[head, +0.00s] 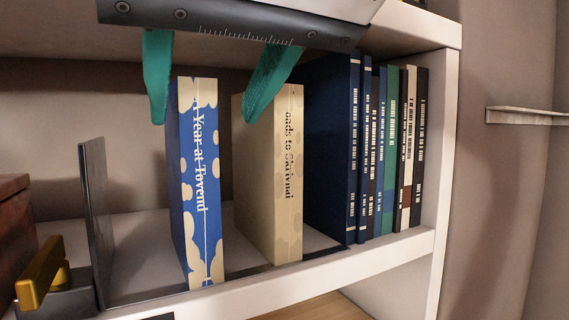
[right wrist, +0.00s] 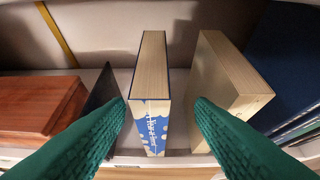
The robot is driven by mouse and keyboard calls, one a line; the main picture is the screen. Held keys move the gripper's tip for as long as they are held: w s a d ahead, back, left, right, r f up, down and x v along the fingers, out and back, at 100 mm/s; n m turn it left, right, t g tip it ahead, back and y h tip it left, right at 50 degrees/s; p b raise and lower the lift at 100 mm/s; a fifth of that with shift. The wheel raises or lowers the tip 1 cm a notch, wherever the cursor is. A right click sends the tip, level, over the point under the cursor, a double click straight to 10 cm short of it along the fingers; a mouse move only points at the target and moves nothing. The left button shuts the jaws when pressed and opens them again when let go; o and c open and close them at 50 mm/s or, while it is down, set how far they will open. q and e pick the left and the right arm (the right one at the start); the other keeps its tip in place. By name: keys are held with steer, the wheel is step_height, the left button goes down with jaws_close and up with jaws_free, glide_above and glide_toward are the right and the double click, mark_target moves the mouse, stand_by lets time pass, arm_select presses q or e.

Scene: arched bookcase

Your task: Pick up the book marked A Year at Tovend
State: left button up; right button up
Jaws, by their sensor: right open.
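The book marked A Year at Tovend (head: 199,190) stands upright on the shelf, its blue and cream spine facing out. In the right wrist view the book (right wrist: 151,90) shows from above, between the fingers. My right gripper (head: 208,122) is open, with green fingers pointing down at the top of the book. In the head view its left finger is left of the book, and its right finger is in front of the top of the cream book. In the right wrist view the fingers (right wrist: 160,112) are apart, with one on each side of the book. My left gripper is not in view.
A cream book (head: 287,180) stands close to the right, with a narrow gap between. Several dark books (head: 352,160) fill the right end. A dark upright plate (head: 95,220) and a reddish-brown box (right wrist: 38,103) are at left. The shelf board above (head: 415,25) is close to the gripper.

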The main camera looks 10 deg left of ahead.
mark_target(193, 140)
steer(key=shift+w+a+f, duration=0.4)
steer(key=shift+a, duration=0.15)
steer(key=p+x, duration=0.1)
steer(key=x, duration=0.3)
steer(key=shift+s+f+p, duration=0.1)
steer(key=shift+f+p, duration=0.1)
steer(key=shift+p, duration=0.15)
steer(key=shift+a+f, duration=0.15)
steer(key=shift+f, duration=0.05)
steer(key=c, duration=0.5)
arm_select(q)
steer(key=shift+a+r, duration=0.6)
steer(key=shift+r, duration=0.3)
arm_select(e)
jaws_close()
